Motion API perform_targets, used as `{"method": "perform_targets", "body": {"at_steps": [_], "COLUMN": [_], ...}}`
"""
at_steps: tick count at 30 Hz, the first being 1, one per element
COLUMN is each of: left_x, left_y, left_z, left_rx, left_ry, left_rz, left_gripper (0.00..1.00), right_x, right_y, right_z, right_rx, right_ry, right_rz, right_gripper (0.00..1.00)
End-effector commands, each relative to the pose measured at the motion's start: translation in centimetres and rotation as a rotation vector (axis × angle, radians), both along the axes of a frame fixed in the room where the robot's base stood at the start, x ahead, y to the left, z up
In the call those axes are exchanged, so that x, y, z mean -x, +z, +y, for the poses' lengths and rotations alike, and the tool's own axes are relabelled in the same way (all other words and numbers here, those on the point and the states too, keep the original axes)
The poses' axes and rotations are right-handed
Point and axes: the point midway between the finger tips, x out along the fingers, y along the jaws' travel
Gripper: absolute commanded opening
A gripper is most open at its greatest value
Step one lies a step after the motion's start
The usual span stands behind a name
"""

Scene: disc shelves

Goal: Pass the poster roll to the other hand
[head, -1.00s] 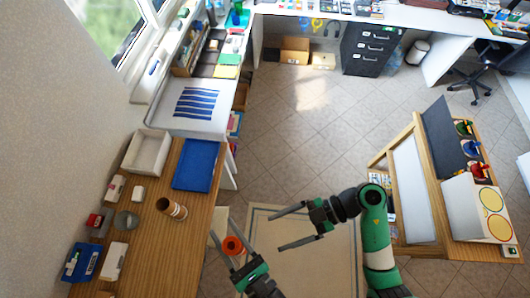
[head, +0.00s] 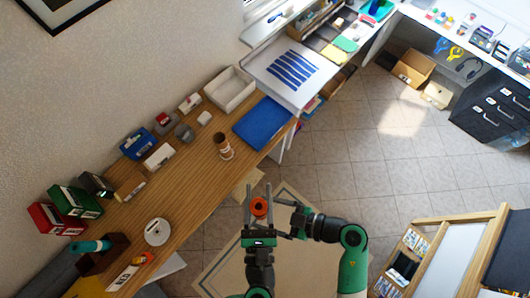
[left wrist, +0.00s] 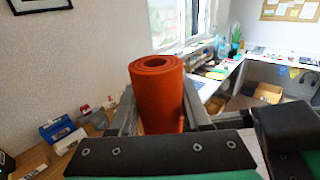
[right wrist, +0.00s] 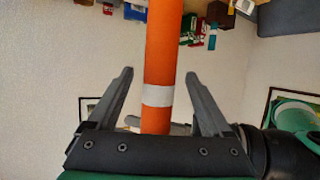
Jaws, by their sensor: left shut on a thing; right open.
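The poster roll is an orange tube with a hollow end (head: 259,207), also seen in the left wrist view (left wrist: 158,95). My left gripper (head: 259,212) is shut on it and holds it upright over the floor. My right gripper (head: 280,212) is open and close beside the roll, on its right in the head view. In the right wrist view the roll (right wrist: 160,50), with a white band, passes between the open fingers (right wrist: 157,75), with a gap on each side. Its part inside the left gripper is partly hidden.
A wooden desk (head: 185,180) at the left carries a brown cup (head: 223,146), a blue mat (head: 263,122), a white tray (head: 230,90) and several small boxes. The floor (head: 370,165) between is clear.

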Motion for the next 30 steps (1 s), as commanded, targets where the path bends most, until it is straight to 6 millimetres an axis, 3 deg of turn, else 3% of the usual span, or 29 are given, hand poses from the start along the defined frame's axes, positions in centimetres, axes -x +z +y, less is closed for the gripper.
{"method": "perform_targets", "body": {"at_steps": [10, 24, 25, 26, 30], "left_x": [0.0, 0.0, 0.0, 0.0, 0.0], "left_y": [0.01, 0.01, 0.01, 0.01, 0.01], "left_z": [-0.01, 0.0, 0.0, 0.0, 0.0], "left_rx": [0.0, 0.0, 0.0, 0.0, 0.0], "left_ry": [0.0, 0.0, 0.0, 0.0, 0.0], "left_rz": [0.0, 0.0, 0.0, 0.0, 0.0], "left_gripper": [0.0, 0.0, 0.0, 0.5, 0.75], "right_x": [-0.18, -0.16, -0.16, -0.16, -0.16], "right_y": [-0.26, -0.24, -0.24, -0.23, -0.23], "right_z": [0.64, 0.62, 0.62, 0.62, 0.61], "right_rx": [0.0, 0.0, 0.0, 0.0, 0.0], "right_ry": [-0.001, -0.001, -0.001, -0.001, -0.001], "right_rz": [-0.002, -0.001, -0.001, -0.001, -0.001], "right_gripper": [0.84, 0.01, 0.0, 0.0, 0.0]}}
